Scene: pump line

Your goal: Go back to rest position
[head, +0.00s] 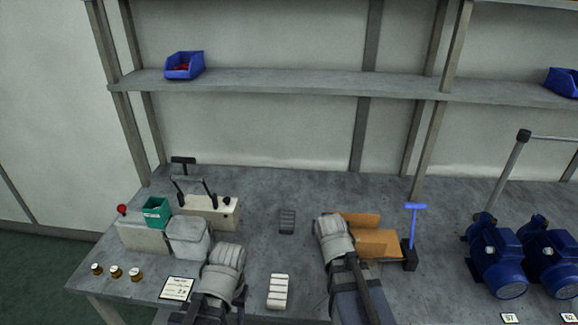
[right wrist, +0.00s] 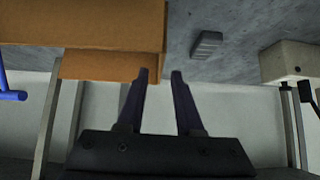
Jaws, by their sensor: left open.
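My left gripper (head: 190,182) is at the left of the bench, its two dark fingers apart with nothing seen held between them. They are over or just in front of a beige control box (head: 225,212); contact cannot be told. My right arm (head: 335,240) reaches over the bench beside an orange-brown box (head: 378,243), and its fingers are hidden in the head view. In the right wrist view, my right gripper (right wrist: 160,73) has its fingers apart and nothing between them. The box (right wrist: 90,25) is close beside them there.
A dark grey block (head: 287,221) and a pale block (head: 278,291) lie between my arms. A green bin (head: 156,211) and several small brass parts (head: 116,271) are at left. A blue-handled tool (head: 413,230) and blue pumps (head: 497,257) stand at right. A shelf (head: 290,82) crosses behind.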

